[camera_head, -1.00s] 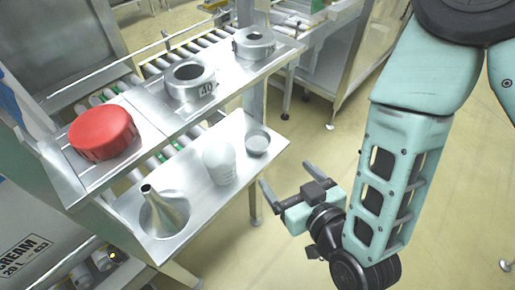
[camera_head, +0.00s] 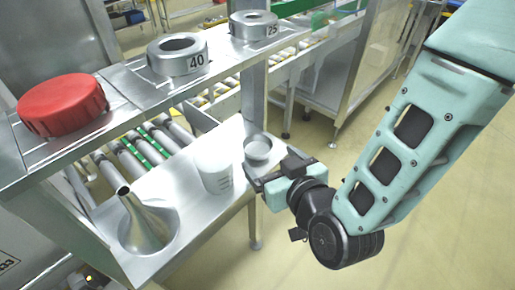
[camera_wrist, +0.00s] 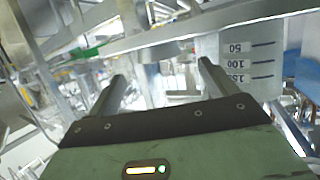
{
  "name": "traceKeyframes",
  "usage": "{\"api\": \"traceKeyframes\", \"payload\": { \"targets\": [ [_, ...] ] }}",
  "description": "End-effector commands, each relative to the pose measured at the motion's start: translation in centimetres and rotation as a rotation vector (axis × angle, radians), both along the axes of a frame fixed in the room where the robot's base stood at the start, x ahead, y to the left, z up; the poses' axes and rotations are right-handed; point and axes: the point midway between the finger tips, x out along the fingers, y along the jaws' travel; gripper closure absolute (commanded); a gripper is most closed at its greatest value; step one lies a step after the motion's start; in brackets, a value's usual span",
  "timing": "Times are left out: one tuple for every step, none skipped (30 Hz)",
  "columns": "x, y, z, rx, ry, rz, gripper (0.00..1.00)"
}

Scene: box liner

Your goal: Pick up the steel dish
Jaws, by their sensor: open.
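The steel dish (camera_head: 258,148) is a small, round, shallow grey metal cup at the right end of the lower steel shelf (camera_head: 190,200). My gripper (camera_head: 268,163) is open and empty, just in front of the dish at the shelf's right edge. In the head view its fingers reach toward the dish and show no hold on it. In the wrist view, my gripper (camera_wrist: 161,72) has its two fingers spread apart. A greyish shape lies beyond them, but I cannot tell for sure that it is the dish.
A white measuring beaker (camera_head: 214,163) stands close left of the dish; its marked wall also shows in the wrist view (camera_wrist: 262,85). A steel funnel (camera_head: 148,222) is farther left. The upper shelf bears a red cap (camera_head: 62,104) and steel rings (camera_head: 177,55). Open floor lies right.

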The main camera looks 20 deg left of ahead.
Motion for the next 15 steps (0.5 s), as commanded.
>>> {"api": "traceKeyframes", "payload": {
  "targets": [
    [0.3,0.3,-0.1,0.001,0.001,0.0,0.15],
    [0.5,0.5,-0.1,0.001,0.001,0.0,0.15],
    [0.6,0.6,-0.2,0.0,0.0,0.0,0.15],
    [0.7,0.6,-0.2,0.0,0.0,0.0,0.15],
    [0.8,0.8,-0.3,0.0,0.0,0.0,0.15],
    [1.0,0.9,-0.3,0.001,0.0,0.0,0.15],
    [1.2,1.1,-0.3,0.0,0.0,-0.001,0.15],
    [1.5,1.4,-0.4,0.0,0.0,-0.001,0.15],
    [1.9,1.8,-0.4,0.0,0.0,-0.002,0.15],
    [2.3,2.1,-0.6,0.0,0.001,-0.002,0.15],
    [2.6,2.4,-0.6,0.0,0.0,-0.002,0.15],
    [3.1,2.8,-0.7,0.001,0.0,-0.002,0.15],
    [3.3,3.1,-1.0,0.0,0.0,-0.001,0.15],
    [3.6,3.4,-1.1,0.0,0.0,-0.001,0.15],
    [3.9,3.7,-1.3,0.0,0.0,-0.001,0.15]
  ]
}}
